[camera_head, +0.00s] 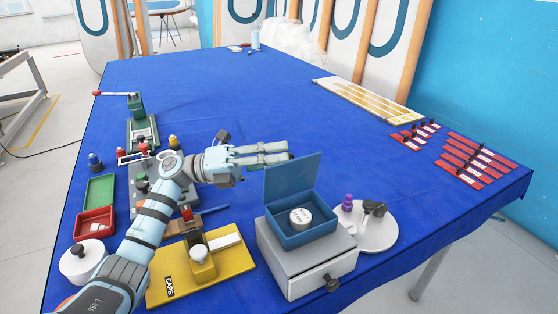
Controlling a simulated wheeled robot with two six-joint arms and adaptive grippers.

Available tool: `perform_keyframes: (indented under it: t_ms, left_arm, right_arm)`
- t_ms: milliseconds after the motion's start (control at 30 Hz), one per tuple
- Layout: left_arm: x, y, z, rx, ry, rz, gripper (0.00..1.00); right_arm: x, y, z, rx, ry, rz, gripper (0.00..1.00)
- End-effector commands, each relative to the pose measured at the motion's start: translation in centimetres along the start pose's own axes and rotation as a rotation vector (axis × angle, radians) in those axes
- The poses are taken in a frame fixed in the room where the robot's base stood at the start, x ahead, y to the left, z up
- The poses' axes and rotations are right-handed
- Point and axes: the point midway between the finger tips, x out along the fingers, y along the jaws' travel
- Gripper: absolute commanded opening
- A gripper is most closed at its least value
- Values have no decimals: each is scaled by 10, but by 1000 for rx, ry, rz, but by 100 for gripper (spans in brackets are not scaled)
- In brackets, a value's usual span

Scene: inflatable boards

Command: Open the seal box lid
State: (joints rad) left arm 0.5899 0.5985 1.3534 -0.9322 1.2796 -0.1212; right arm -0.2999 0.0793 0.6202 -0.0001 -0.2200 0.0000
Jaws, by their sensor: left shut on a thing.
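The seal box (303,236) is a small blue box on top of a grey drawer unit, with a round white labelled piece (300,217) inside. Its blue lid (292,185) stands raised, tilted up at the back of the box. My left gripper (288,153) reaches in from the left, its fingers at the lid's upper edge. It is shut on the lid; the lid hides part of the contact. My right gripper is not in view.
The grey drawer unit (306,270) has a dark knob. A yellow caps board (215,280) lies left of it, and a white round plate (375,232) stands to its right. The middle of the blue table is clear.

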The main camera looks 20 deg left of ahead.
Motion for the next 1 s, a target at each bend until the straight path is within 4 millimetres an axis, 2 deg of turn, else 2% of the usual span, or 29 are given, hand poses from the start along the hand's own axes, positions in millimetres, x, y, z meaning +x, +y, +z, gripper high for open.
perform_keyframes:
  t_ms: [33, 333, 367, 467, 800, 867, 1000]
  left_arm:
    - [-2, 6, -3, -5, 5, 15, 0]
    - [-2, 7, -4, -7, 6, 15, 0]
    - [-2, 7, -4, -7, 6, 16, 22]
    - [-2, 7, -4, -6, 6, 15, 37]
    - [-6, 4, -2, -3, 3, 9, 37]
    - [-14, 5, -2, -4, 4, 11, 37]
    - [-49, 5, -1, -6, 1, 14, 37]
  right_arm:
    - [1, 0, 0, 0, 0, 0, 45]
    - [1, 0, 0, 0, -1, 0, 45]
    - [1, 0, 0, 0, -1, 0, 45]
    - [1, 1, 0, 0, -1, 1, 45]
    - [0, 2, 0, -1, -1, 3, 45]
    - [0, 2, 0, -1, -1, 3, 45]
    - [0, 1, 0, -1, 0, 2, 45]
